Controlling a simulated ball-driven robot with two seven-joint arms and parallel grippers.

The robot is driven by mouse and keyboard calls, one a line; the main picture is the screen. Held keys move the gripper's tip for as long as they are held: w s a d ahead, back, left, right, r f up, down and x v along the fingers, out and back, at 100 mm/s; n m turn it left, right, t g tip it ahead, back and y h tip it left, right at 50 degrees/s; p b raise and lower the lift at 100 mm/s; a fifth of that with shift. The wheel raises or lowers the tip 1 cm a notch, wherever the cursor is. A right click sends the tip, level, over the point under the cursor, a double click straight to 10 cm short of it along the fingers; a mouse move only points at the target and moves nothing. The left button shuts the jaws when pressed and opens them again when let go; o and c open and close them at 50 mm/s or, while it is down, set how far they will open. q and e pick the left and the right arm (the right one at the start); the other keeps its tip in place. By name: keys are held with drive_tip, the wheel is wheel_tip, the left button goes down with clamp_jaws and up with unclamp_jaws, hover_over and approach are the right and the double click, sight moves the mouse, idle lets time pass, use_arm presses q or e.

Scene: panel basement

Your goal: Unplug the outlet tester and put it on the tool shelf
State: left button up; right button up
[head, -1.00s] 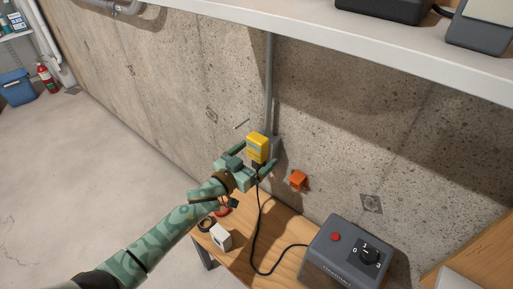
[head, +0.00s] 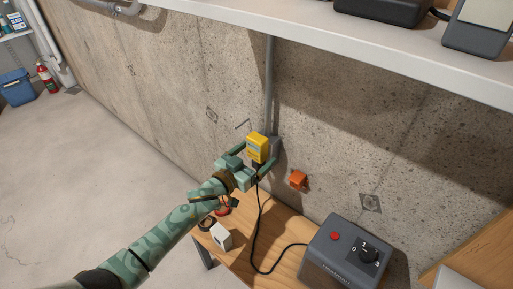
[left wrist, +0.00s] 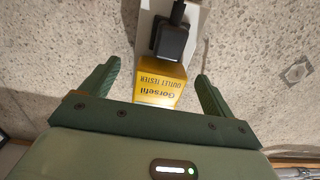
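The yellow outlet tester (head: 257,146) sits at the grey outlet box on the concrete wall. It also shows in the left wrist view (left wrist: 162,85), upside down, with its printed label facing me. My left gripper (head: 254,158) is open, with one finger on each side of the tester. In the left wrist view its fingers (left wrist: 157,88) stand clear of the tester's sides with a gap at both. A black plug (left wrist: 173,38) sits in the same outlet plate (left wrist: 194,20) next to the tester. My right gripper is not in view.
A pale shelf (head: 350,50) runs along the wall above, with dark cases on it. Below is a wooden bench (head: 240,257) with a grey control box (head: 350,255), a white block (head: 221,237) and a black cord (head: 255,235). An orange piece (head: 298,180) is on the wall.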

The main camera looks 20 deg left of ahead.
sight(253, 156)
use_arm(q)
drive_tip(key=c, duration=1.5)
drive_tip(key=shift+s+a+r+p, duration=0.2)
drive_tip(key=shift+s+p, duration=0.15)
drive_tip(key=shift+s, duration=0.2)
drive_tip(key=shift+p+v, duration=1.25)
drive_tip(key=shift+v, duration=1.2)
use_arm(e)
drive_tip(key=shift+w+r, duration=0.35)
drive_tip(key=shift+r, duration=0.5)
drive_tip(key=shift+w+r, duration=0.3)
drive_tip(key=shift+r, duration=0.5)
use_arm(q)
drive_tip(key=shift+f, duration=0.15)
